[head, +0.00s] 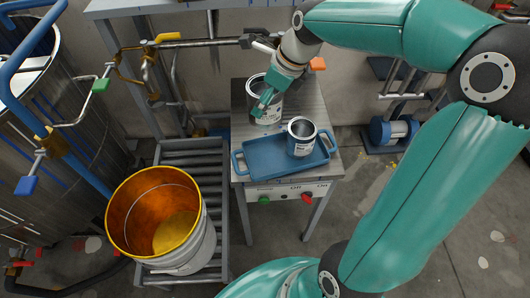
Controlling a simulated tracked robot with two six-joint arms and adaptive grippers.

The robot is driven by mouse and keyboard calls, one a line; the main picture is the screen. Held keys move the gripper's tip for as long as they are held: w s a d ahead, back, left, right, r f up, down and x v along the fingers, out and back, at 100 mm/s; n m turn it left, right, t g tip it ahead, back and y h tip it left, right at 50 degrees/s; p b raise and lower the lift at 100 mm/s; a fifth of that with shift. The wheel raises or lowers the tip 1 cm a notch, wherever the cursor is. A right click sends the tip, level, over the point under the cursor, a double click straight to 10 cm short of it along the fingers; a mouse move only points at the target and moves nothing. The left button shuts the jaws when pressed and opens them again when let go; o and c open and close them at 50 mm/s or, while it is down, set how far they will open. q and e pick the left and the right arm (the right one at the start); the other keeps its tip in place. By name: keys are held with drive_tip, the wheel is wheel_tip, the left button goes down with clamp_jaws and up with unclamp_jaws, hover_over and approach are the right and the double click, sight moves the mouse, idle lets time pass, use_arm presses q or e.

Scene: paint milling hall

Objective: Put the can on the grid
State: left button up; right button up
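A metal can with a pale label (268,114) is at the back left of a small metal table, just behind a blue tray (262,170). A second open can with a white and blue label (301,142) stands upright in the right part of the tray. My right gripper (264,100) reaches down from the upper right over the first can. Its teal fingers cover part of that can; I cannot tell whether they are closed on it. A grey slatted grid (190,159) lies low to the left of the table. My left gripper is not in view.
A large open bucket, orange inside (168,222), stands on the near part of the grid. The grid's far slats are bare. Pipes with valves (150,70) run behind. The small table (318,105) has buttons on its front. A steel vessel (40,110) is at left.

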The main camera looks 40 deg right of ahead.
wheel_tip(320, 180, down, 19)
drive_tip(key=shift+r, duration=0.1)
idle(0.3)
drive_tip(key=shift+f, duration=0.25)
drive_tip(key=o, duration=1)
drive_tip(key=shift+r, duration=0.1)
drive_tip(key=shift+c, duration=0.2)
drive_tip(key=shift+b, duration=0.3)
